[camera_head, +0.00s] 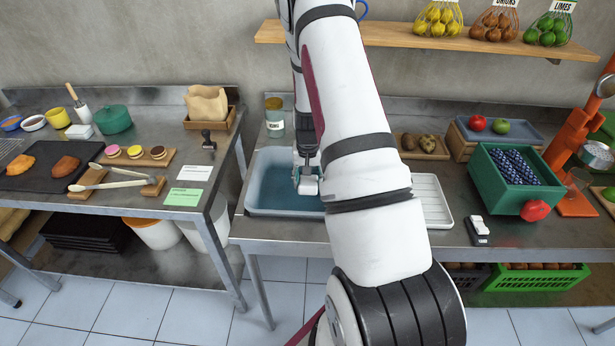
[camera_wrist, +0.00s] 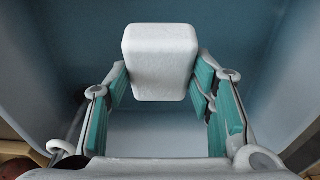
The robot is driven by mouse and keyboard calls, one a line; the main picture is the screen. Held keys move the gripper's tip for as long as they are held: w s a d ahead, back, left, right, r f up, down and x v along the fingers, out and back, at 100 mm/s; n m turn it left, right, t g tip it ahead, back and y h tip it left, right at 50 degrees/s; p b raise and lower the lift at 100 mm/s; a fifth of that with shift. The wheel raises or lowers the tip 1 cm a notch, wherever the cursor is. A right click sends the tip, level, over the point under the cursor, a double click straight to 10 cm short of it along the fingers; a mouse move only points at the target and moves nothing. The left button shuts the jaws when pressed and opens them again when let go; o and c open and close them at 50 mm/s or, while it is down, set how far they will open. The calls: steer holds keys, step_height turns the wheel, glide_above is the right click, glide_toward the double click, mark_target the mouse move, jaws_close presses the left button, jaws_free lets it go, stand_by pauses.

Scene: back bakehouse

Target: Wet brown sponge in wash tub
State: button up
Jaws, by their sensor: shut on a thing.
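The wash tub (camera_head: 262,208) is a pale blue basin with blue water in it, on the middle steel counter. It fills the background of the wrist view (camera_wrist: 245,60). My gripper (camera_head: 307,178) reaches down inside the tub. Its green-padded fingers (camera_wrist: 160,85) are shut on a pale, whitish rounded block (camera_wrist: 160,62), which also shows in the head view (camera_head: 308,187). I cannot tell whether the block touches the water. I see no plainly brown sponge; the held block looks white. My arm hides the tub's right part.
A jar (camera_head: 274,118) stands behind the tub. A white ribbed drainer (camera_head: 432,200) lies to its right, partly behind my arm. The left table (camera_head: 150,190) is crowded with tongs, breads and cards.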

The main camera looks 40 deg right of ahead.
mark_target(308, 181)
stand_by(0.5)
steer(key=shift+r+p, duration=1.3)
steer(key=shift+r, duration=3.9)
step_height(308, 181, up, 4)
steer(key=shift+p, duration=0.4)
